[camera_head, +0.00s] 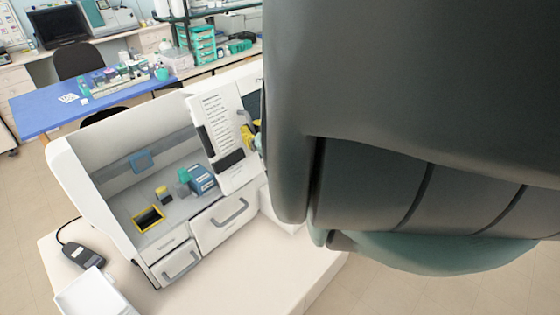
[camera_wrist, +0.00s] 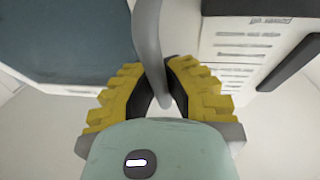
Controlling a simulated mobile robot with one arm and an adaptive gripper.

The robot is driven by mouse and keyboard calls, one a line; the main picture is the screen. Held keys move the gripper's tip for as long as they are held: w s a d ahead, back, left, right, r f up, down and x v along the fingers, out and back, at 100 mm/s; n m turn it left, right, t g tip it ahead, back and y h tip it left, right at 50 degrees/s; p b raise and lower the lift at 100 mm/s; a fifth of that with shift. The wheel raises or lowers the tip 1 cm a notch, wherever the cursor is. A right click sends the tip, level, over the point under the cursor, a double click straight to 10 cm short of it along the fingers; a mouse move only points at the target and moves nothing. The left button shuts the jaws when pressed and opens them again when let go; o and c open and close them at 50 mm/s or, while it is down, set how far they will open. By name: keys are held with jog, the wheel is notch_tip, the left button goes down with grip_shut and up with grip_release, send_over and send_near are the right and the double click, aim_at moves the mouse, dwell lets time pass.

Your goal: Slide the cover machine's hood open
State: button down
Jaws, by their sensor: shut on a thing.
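The cover machine (camera_head: 75,160) is a white cabinet on a pale bench in the head view. Its left part is uncovered and shows the inside. A white hood panel (camera_head: 234,178) with printed lines stands at the right of that opening; part of it also shows in the wrist view (camera_wrist: 222,55). My gripper (camera_wrist: 166,82) has its yellow ridged fingers closed around a curved grey handle (camera_wrist: 149,35). In the head view one yellow finger (camera_head: 249,134) shows beside the panel. My arm hides the machine's right side.
Inside the machine are a blue block (camera_head: 201,179) and a yellow-framed slot (camera_head: 148,219). Drawers with grey handles (camera_head: 230,211) are below. A white tray (camera_head: 92,295) and a dark handheld device (camera_head: 84,256) lie at the front left. A blue table (camera_head: 45,109) stands behind.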

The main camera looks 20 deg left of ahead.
aim_at(254, 117)
jog(key=shift+w+d+r+b, duration=0.1)
jog(key=shift+w+d+b, duration=0.4)
jog(key=shift+w, duration=0.35)
jog(key=shift+w+d+r+b, duration=0.1)
jog(key=shift+w+d+b, duration=0.4)
jog(key=shift+w, duration=0.35)
jog(key=c, duration=1)
grip_release()
jog(key=shift+d, duration=0.1)
jog(key=shift+f, duration=0.1)
jog(key=shift+s, duration=0.1)
jog(key=v, duration=0.7)
jog(key=shift+s, duration=0.2)
jog(key=shift+d, duration=0.1)
